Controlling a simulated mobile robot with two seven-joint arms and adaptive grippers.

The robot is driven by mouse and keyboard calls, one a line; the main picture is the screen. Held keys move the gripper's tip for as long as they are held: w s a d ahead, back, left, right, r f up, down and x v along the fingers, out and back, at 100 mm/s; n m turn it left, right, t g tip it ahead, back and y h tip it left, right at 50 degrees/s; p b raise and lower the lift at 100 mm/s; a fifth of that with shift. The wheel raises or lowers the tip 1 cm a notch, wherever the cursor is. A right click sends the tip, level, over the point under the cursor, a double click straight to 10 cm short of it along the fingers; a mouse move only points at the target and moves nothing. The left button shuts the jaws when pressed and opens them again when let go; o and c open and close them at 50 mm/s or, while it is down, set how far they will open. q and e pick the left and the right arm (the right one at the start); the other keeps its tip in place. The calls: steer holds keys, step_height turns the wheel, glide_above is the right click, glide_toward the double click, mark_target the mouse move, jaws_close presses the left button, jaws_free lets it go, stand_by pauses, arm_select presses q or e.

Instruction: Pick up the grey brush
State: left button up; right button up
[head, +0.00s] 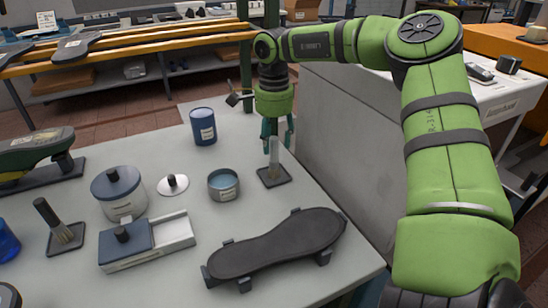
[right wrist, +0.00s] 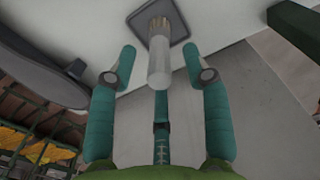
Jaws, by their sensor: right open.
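The grey brush (head: 273,158) stands upright, bristles down, on a small dark square pad (head: 283,179) near the table's right edge. My right gripper (head: 277,139) is open directly above it, pointing down, with the top of the handle at the height of the fingertips. In the right wrist view the light grey handle (right wrist: 158,66) lies between the two spread teal fingers, with a gap on each side. The bristles are at the pad (right wrist: 174,28). My left gripper is not in view.
A black sole-shaped plate (head: 275,243) lies in front of the brush. A blue open tin (head: 223,186) stands left of it, and a dark blue can (head: 203,128) behind. A black-handled brush (head: 48,213) stands far left. A grey panel (head: 340,150) is beside the table's right edge.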

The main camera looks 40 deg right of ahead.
mark_target(274, 160)
step_height(274, 160, down, 4)
steer(key=shift+p, duration=0.3)
jaws_close()
